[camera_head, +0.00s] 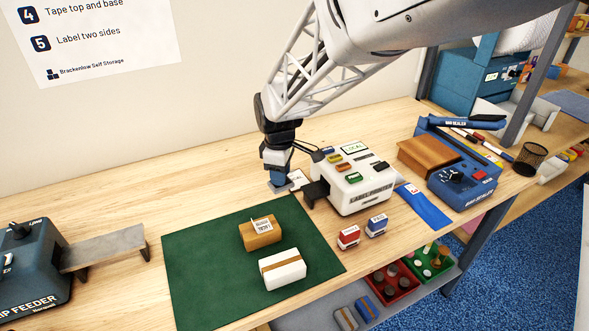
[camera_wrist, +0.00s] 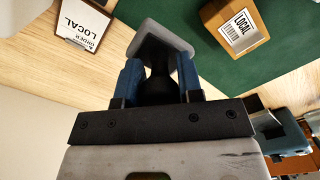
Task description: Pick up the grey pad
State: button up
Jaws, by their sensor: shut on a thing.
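My gripper (camera_head: 277,168) is low over the bench, behind the green mat and left of the label printer. In the wrist view its two blue fingers (camera_wrist: 160,80) are shut on the grey pad (camera_wrist: 158,34), whose rounded grey end sticks out beyond them. In the head view only a small part of the grey pad (camera_head: 279,187) shows under the fingers. Whether it touches the bench is hard to tell.
An order card (camera_head: 299,179) marked LOCAL stands beside my gripper. The label printer (camera_head: 358,186) is close on the right. A brown carton (camera_head: 261,234) and a white carton (camera_head: 283,271) sit on the green mat (camera_head: 200,264). Bare bench lies to the left.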

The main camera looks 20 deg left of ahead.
jog(key=shift+r, duration=0.45)
jog(key=shift+o, duration=1.3)
jog(key=shift+c, duration=0.8)
jog(key=shift+s, duration=0.1)
